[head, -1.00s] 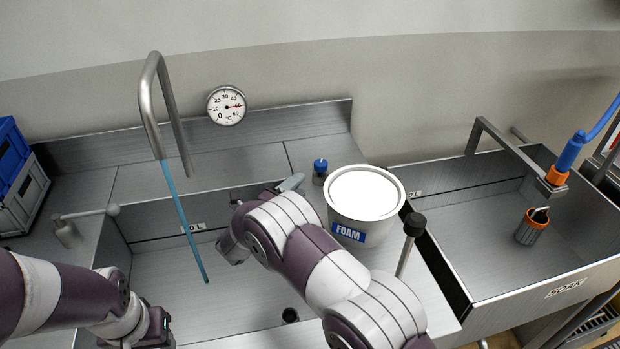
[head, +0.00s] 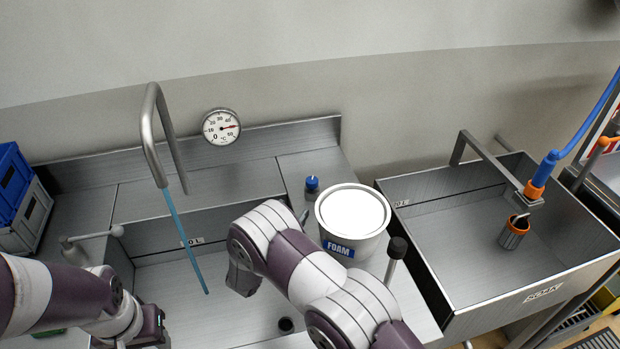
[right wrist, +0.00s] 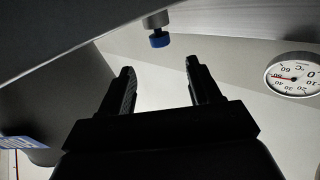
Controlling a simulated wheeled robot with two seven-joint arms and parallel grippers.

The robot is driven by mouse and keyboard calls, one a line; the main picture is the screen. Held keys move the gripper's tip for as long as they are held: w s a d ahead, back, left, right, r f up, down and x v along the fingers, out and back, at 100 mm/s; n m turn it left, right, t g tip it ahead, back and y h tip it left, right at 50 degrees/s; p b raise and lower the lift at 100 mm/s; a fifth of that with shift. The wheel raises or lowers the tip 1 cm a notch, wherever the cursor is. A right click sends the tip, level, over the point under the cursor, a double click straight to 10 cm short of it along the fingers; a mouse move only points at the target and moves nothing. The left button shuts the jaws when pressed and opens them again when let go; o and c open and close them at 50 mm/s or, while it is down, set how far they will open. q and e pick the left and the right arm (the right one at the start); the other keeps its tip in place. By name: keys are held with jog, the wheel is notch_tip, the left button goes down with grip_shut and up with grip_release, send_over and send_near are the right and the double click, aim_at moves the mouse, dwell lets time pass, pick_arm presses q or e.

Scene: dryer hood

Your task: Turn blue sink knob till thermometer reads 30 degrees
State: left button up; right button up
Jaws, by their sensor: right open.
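The blue sink knob (head: 312,184) stands on the steel counter behind the foam bucket; in the right wrist view it (right wrist: 159,41) is beyond my fingertips and apart from them. The round thermometer (head: 221,127) is on the wall, its red needle near 50; it also shows upside down in the right wrist view (right wrist: 293,74). My right gripper (right wrist: 160,76) is open and empty, its two fingers spread below the knob in that view. In the head view my arm mostly hides it. My left gripper (head: 154,328) is low at the left, its jaws unclear.
A white foam bucket (head: 338,248) stands close to the knob and my right arm. A bent tap (head: 150,130) runs blue water into the left sink. Crates (head: 28,215) are at far left.

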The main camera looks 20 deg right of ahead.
aim_at(308, 185)
jog(key=p+x, duration=0.2)
jog(key=x, duration=1)
jog(key=shift+w+d+p, duration=0.2)
jog(key=shift+d+p, duration=0.05)
jog(key=shift+p, duration=0.05)
pick_arm(q)
notch_tip(308, 185, up, 3)
jog(key=shift+f, duration=0.2)
